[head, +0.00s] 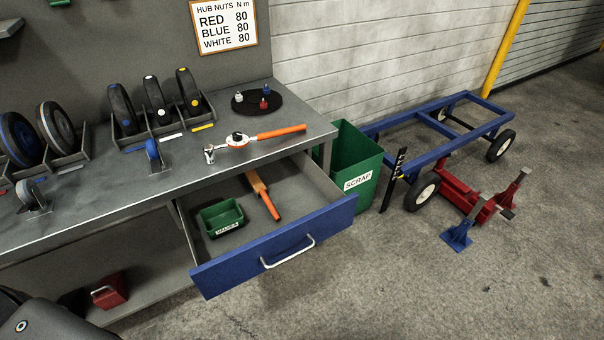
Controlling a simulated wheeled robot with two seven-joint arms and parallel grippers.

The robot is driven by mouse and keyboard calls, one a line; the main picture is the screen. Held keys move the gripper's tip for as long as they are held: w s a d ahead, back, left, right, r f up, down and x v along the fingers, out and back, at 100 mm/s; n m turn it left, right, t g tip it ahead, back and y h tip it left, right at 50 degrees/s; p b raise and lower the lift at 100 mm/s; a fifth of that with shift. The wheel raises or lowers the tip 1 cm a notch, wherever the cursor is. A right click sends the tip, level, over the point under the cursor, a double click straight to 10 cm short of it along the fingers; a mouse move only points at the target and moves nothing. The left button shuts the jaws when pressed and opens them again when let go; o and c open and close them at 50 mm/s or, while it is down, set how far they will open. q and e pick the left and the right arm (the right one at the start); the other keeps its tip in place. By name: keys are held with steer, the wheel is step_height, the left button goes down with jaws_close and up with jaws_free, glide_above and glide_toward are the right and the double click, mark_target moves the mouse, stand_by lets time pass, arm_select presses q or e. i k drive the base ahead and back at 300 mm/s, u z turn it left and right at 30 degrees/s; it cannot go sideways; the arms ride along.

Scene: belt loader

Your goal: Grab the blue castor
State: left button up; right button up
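The blue castor (153,152) stands on the grey workbench (110,185), near its front edge, with its blue wheel showing above a metal bracket. It is in front of the rack of upright wheels. A second castor with a grey wheel (32,194) stands farther left on the bench. Neither of my grippers shows in the head view, so their distance from the castor cannot be seen. A dark rounded part at the lower left corner looks like part of my own body.
An orange-handled torque wrench (270,134) lies right of the castor. The blue-fronted drawer (280,250) is pulled out, holding a green bin (221,217) and an orange-handled tool (262,195). Wheels in racks (160,130) stand behind. A green scrap bin (358,158) stands right.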

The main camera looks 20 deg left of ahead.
mark_target(154, 152)
steer(key=u, duration=0.8)
